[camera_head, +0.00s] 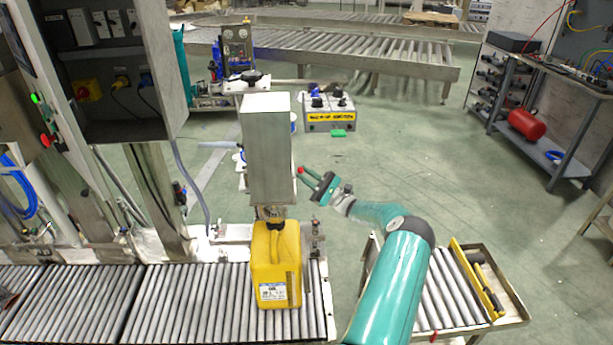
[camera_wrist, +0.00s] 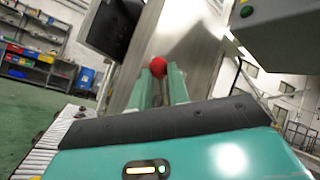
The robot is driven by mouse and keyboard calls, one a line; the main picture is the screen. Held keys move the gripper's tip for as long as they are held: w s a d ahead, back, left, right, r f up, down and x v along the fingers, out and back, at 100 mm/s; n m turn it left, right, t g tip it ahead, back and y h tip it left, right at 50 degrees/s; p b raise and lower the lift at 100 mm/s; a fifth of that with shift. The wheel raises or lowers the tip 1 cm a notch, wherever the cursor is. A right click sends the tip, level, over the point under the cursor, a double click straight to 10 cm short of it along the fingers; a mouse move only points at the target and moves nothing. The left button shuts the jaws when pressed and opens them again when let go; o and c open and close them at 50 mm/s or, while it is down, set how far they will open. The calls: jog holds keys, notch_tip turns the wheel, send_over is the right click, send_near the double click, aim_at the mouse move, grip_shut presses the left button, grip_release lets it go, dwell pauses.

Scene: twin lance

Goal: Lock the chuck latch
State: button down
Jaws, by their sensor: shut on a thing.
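A red ball knob (camera_head: 300,169), which looks like the handle end of the chuck latch, is at the right side of a tall grey metal housing (camera_head: 268,150). My gripper (camera_head: 309,179) reaches it from the right, with its green fingers closed on it. In the wrist view the red knob (camera_wrist: 158,67) shows at the tips of the two fingers (camera_wrist: 160,82). The rest of the latch is hidden behind the fingers and the housing, so I cannot tell its position.
A yellow jerrycan (camera_head: 277,265) stands upright on the roller conveyor (camera_head: 190,300) under the housing. A small roller table (camera_head: 440,290) with a yellow bar is at the right. An open control cabinet (camera_head: 105,65) stands at the left. Green floor is free right of the housing.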

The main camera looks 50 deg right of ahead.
jog(key=c, duration=1.6)
grip_release()
jog(key=v, duration=1.4)
